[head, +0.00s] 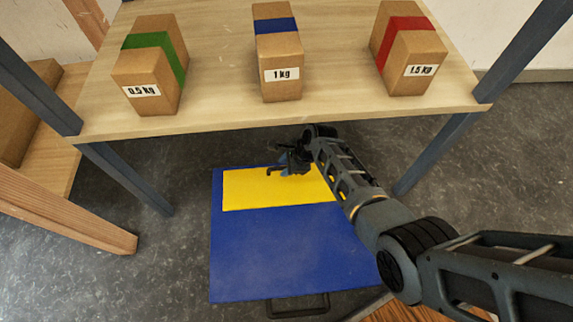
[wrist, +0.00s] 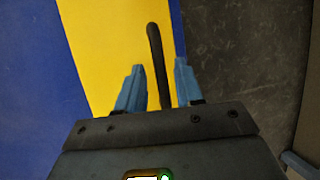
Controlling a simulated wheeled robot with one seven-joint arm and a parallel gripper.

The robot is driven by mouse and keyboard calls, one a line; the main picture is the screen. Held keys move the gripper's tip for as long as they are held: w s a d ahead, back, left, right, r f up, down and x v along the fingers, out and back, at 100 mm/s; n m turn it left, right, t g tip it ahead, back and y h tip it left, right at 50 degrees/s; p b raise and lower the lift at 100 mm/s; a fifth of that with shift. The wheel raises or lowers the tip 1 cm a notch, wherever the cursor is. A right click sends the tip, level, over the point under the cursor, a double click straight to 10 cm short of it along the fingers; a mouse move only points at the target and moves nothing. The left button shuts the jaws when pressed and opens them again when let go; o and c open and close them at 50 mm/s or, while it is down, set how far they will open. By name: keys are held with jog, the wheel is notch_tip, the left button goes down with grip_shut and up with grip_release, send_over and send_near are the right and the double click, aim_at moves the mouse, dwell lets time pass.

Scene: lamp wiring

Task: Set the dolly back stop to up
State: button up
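The dolly is a blue platform (head: 285,255) on the floor, with a yellow panel (head: 245,190) across its far part. The blue and yellow surfaces also show in the wrist view (wrist: 95,45). A dark, thin bar (wrist: 156,50) lies near the yellow panel's edge in the wrist view; I cannot tell whether it is the back stop's lever. My gripper (head: 285,166) is low over the panel's far edge. In the wrist view its blue fingertips (wrist: 158,78) are apart, with the bar between them and gaps at both sides. The bar's near end is hidden by the gripper body.
A wooden shelf (head: 225,108) on dark metal legs stands above the dolly's far end. It bears 0.5 kg (head: 145,75), 1 kg (head: 281,70) and 1.5 kg (head: 412,65) boxes. A dark handle (head: 298,308) is at the dolly's near end. Wooden furniture stands at left.

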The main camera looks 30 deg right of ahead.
aim_at(288, 186)
grip_shut()
dwell(0.3)
jog(key=shift+s+a+r+t+p, duration=0.1)
jog(key=shift+s+r+t+p, duration=0.25)
jog(key=shift+r+p, duration=0.4)
jog(key=s+r+t+p, duration=0.1)
jog(key=p, duration=0.1)
jog(key=s+a+r+n+t+h+p, duration=0.1)
jog(key=s+t+p, duration=0.1)
jog(key=shift+s+a+r+t+h, duration=0.1)
jog(key=shift+a+r+t+h, duration=0.05)
jog(key=shift+r+t+h, duration=0.15)
jog(key=s+a+r+n+t+h+b, duration=0.1)
jog(key=s+a+t+b, duration=0.1)
jog(key=s+t, duration=0.3)
jog(key=s+a, duration=0.1)
jog(key=s, duration=0.2)
jog(key=shift+a+t, duration=0.15)
jog(key=shift+t, duration=0.2)
